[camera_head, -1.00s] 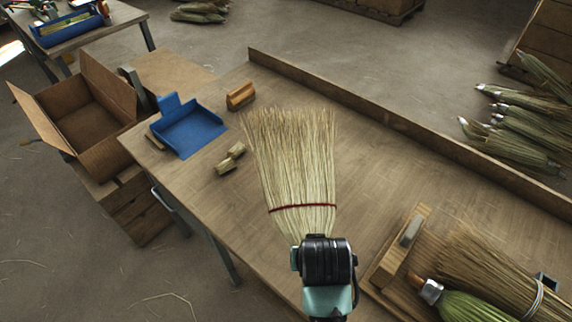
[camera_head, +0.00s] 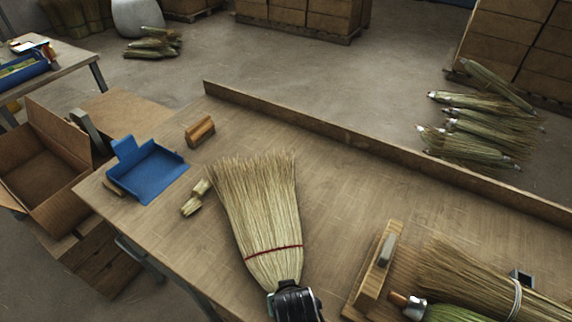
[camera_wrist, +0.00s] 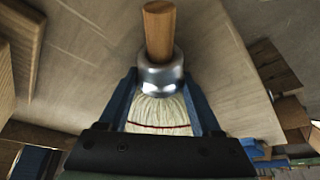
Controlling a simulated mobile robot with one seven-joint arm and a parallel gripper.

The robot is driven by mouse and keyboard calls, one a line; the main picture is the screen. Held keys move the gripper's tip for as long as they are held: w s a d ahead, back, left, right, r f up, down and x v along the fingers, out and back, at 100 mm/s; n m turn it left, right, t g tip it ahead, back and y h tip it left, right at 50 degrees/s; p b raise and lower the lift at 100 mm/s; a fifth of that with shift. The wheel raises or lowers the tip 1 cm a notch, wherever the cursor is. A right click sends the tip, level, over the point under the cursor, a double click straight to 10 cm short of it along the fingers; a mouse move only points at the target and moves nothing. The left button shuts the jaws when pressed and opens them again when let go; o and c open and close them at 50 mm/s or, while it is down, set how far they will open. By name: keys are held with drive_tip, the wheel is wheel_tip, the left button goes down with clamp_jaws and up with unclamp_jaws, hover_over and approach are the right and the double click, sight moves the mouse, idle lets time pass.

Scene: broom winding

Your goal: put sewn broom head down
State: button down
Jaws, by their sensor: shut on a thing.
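The sewn broom head (camera_head: 262,205) has pale straw bristles fanned toward the back of the workbench (camera_head: 330,180) and a red stitch line near its neck. My gripper (camera_head: 294,303) is at the near end of the broom head, at the bottom of the head view. In the wrist view, the blue fingers of my gripper (camera_wrist: 165,100) are shut on the broom head's neck, around the pale straw (camera_wrist: 160,112) just below a metal collar (camera_wrist: 160,74) with a wooden handle stub (camera_wrist: 159,30). Whether the bristles touch the bench top is hard to tell.
A blue dustpan (camera_head: 150,172), a wooden block (camera_head: 199,130) and small straw bundles (camera_head: 196,196) lie left of the broom head. A wooden fixture (camera_head: 374,268) and another broom bundle (camera_head: 470,277) lie to the right. A low ledge (camera_head: 350,138) runs along the bench's back edge.

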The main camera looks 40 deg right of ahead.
drive_tip(key=shift+c, duration=0.4)
unclamp_jaws()
drive_tip(key=shift+f, duration=0.1)
drive_tip(key=p+v, duration=0.1)
drive_tip(key=v, duration=1.1)
drive_tip(key=shift+a, duration=0.1)
